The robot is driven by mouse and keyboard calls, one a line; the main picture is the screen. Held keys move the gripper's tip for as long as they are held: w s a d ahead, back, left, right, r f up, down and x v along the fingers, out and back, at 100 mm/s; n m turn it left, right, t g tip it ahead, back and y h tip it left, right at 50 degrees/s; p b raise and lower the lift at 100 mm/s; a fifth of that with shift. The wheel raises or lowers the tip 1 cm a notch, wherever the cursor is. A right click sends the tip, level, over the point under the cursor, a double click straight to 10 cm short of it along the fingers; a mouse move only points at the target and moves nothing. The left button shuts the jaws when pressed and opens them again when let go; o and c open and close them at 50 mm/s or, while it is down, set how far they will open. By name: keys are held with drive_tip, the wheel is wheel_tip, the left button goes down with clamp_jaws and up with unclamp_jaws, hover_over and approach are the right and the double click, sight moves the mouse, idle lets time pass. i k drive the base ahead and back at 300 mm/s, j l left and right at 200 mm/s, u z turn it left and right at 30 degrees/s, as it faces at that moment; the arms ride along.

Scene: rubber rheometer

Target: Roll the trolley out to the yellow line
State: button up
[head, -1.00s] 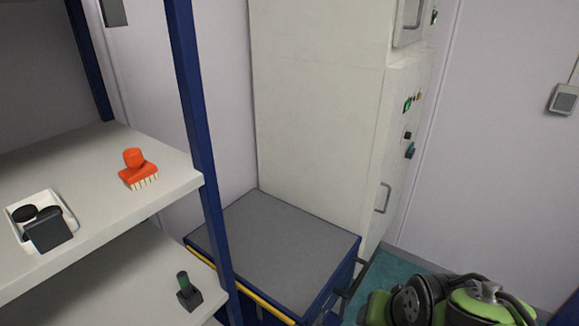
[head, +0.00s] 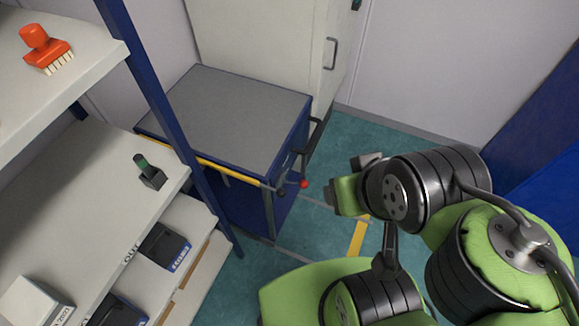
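The trolley (head: 228,120) is a blue cabinet with a grey top. It stands against the wall beside the white cabinet, partly hidden by the shelf post. A yellow bar runs along its upper front edge, a black handle (head: 313,138) is on its right side, and a red-knobbed lever (head: 303,184) sticks out at its front right corner. The yellow line (head: 358,237) is on the teal floor, partly hidden by my arm. My green and black arm is right of the trolley, apart from it. My gripper's fingers cannot be made out.
A shelf rack with a blue post (head: 160,92) stands close left of the trolley, holding a red brush (head: 47,50), a green-topped black stamp (head: 149,172) and dark boxes (head: 165,247). The white cabinet (head: 270,38) is behind. A blue panel (head: 540,120) is at right. Teal floor is open between.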

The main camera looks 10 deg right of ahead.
sight(257, 129)
drive_tip(key=i+l+u, duration=0.1)
drive_tip(key=u, duration=0.3)
drive_tip(key=l+u, duration=0.15)
drive_tip(key=u, duration=0.25)
drive_tip(key=i+l+u, duration=0.1)
drive_tip(key=u, duration=0.3)
drive_tip(key=l+u, duration=0.25)
drive_tip(key=u, duration=0.15)
